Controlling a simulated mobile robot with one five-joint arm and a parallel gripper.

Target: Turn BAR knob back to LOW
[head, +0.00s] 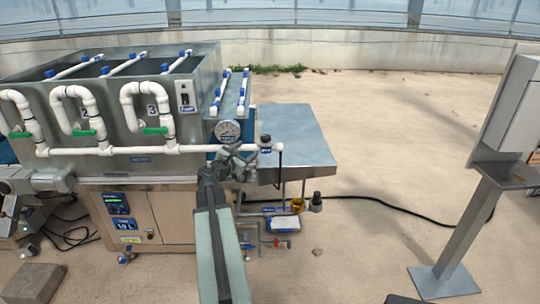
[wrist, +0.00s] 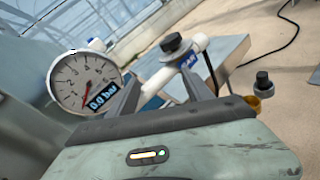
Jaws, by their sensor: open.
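The BAR knob (head: 265,139) is a dark knob at the right end of the white pipe, above a blue label. In the wrist view the black knob (wrist: 176,43) stands beyond my fingertips, with the blue BAR label (wrist: 189,61) just below it. My gripper (head: 238,156) is left of and slightly below the knob in the head view. In the wrist view my gripper (wrist: 163,80) is open and empty, its fingers apart and not around the knob. The round gauge (wrist: 82,82) to the left has a display reading 0.0 bar. The knob's pointer setting cannot be made out.
The grey seeder tank (head: 140,92) with white pipes and green-handled valves stands at left. A flat metal table (head: 295,135) lies behind the knob. Another black knob (wrist: 262,80) shows lower right. A post stand (head: 460,235) is far right; the sandy floor between is mostly clear.

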